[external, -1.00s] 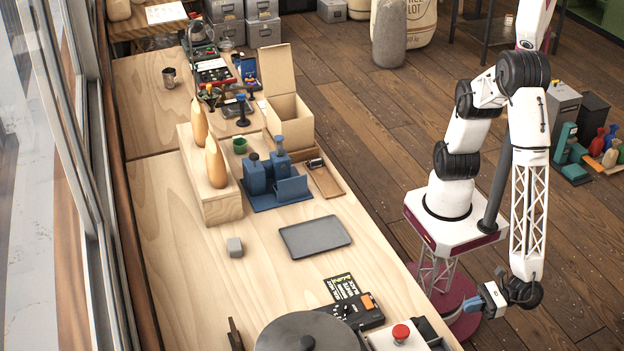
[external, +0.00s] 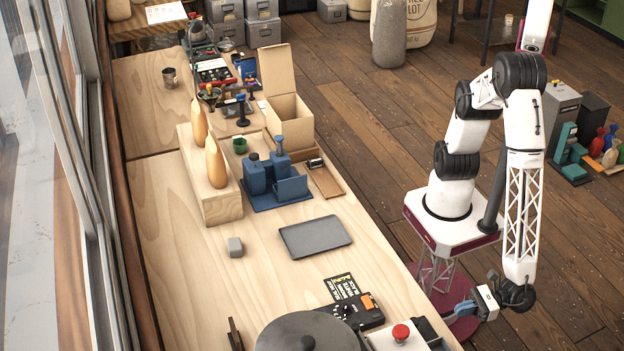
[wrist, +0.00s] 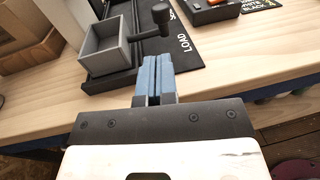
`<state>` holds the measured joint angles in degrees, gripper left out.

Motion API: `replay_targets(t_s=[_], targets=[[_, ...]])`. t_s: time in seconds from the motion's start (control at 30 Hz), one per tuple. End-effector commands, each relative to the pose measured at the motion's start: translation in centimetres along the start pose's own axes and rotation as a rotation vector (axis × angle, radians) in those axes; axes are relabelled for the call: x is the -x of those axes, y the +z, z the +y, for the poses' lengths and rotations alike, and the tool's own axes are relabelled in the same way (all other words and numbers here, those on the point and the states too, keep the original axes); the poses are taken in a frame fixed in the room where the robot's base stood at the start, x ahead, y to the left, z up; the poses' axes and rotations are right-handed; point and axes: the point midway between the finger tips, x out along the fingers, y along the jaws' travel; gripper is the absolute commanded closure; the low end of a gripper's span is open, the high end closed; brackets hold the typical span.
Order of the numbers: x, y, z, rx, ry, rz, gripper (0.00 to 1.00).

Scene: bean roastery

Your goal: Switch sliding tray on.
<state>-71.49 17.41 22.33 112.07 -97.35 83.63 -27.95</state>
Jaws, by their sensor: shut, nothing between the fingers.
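In the wrist view, a grey open-topped square tray (wrist: 108,47) sits on a black base strip (wrist: 185,65) with the white word LOAD on it. A black handle with a round knob (wrist: 161,14) stands up at the tray's right side. My gripper (wrist: 155,58) has its blue fingers shut and empty, apart from the tray, near the front edge of the bench. In the external view my gripper (external: 460,309) hangs beside the bench's right edge, pointing left. The tray cannot be clearly made out in the external view.
A black control box (external: 360,312) with an orange switch stands on the bench (external: 190,290). A red button (external: 401,332) on a white box and a round dark lid (external: 306,335) are near. A flat grey tray (external: 315,237) lies farther back.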

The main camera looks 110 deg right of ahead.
Motion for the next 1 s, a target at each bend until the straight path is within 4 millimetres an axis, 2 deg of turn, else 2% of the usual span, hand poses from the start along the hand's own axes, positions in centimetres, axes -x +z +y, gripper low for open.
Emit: replay_targets(t_s=[0.6, 0.8, 1.0], targets=[[-8.3, -0.1, 0.0, 0.001, -0.001, 0.001, 1.00], [-10.1, 0.0, 0.0, 0.000, 0.000, 0.000, 1.00], [-10.8, 0.0, 0.0, 0.000, -0.001, 0.001, 1.00]])
